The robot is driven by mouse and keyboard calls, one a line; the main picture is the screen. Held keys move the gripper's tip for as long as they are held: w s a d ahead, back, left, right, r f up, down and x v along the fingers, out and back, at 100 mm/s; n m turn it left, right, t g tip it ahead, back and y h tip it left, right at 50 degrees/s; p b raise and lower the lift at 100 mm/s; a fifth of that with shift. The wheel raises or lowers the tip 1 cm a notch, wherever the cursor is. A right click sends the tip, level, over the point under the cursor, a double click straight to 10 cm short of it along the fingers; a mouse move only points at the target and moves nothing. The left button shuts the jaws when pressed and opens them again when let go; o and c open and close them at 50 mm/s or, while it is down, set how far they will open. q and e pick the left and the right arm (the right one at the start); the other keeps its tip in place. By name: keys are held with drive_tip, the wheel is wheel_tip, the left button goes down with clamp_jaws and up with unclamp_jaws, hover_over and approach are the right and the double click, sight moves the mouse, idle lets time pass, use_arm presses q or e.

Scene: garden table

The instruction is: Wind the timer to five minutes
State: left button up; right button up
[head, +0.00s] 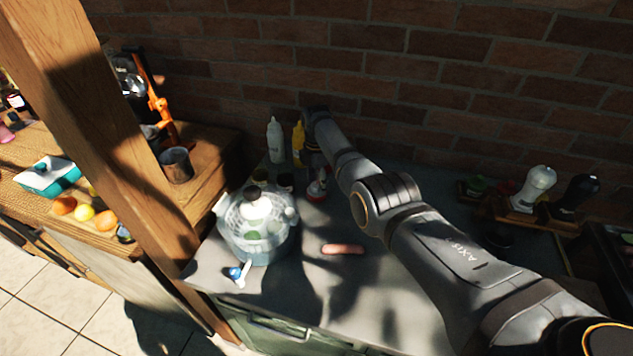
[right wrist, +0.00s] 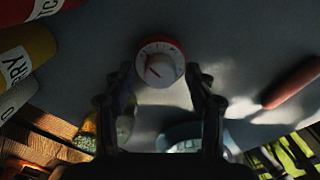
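The timer (right wrist: 161,62) is a round white dial with a red rim. It sits on the grey counter, and its scale is too small to read. In the head view the timer (head: 317,189) shows just below my right gripper (head: 314,160), partly hidden by it. In the right wrist view my right gripper (right wrist: 159,72) is open, with one finger at each side of the timer's near edge. I see a gap between the fingers and the dial; contact cannot be told. My left gripper is not in view.
A white bottle (head: 275,140) and a yellow bottle (head: 298,143) stand close behind the timer. A clear lidded bowl (head: 259,232) is to the left. A sausage (head: 343,249) lies in front. A brick wall (head: 400,75) closes the back.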

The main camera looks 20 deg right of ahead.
drive_tip(key=c, duration=1)
drive_tip(key=shift+c, duration=0.2)
drive_tip(key=m, duration=0.4)
drive_tip(key=shift+m+p, duration=0.3)
drive_tip(key=shift+m, duration=0.1)
drive_tip(key=m, duration=0.4)
drive_tip(key=shift+m, duration=0.3)
drive_tip(key=m, duration=0.4)
drive_tip(key=shift+m, duration=2.2)
